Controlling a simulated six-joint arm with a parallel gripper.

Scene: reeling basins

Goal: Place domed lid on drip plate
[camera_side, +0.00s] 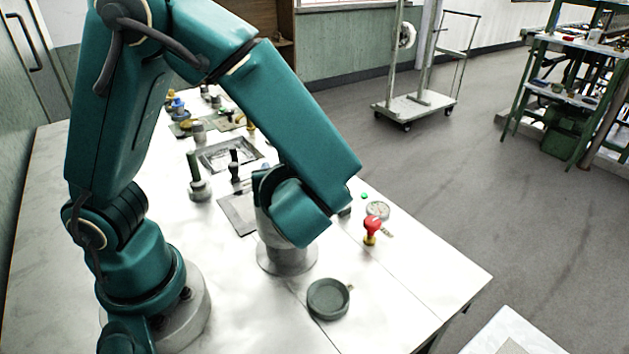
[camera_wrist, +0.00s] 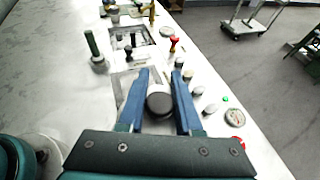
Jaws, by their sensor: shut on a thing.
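In the side view my wrist hides the fingers and the lid. A shallow dark grey-green round dish with a raised rim and small tab, which looks like the drip plate (camera_side: 328,300), lies on the table in front of my wrist. It looks empty and is apart from the gripper. It does not show in the wrist view.
A red-topped valve (camera_side: 371,228) and round dial (camera_side: 377,210) stand near the table's right edge. The white table (camera_side: 390,310) is clear right of the dish.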

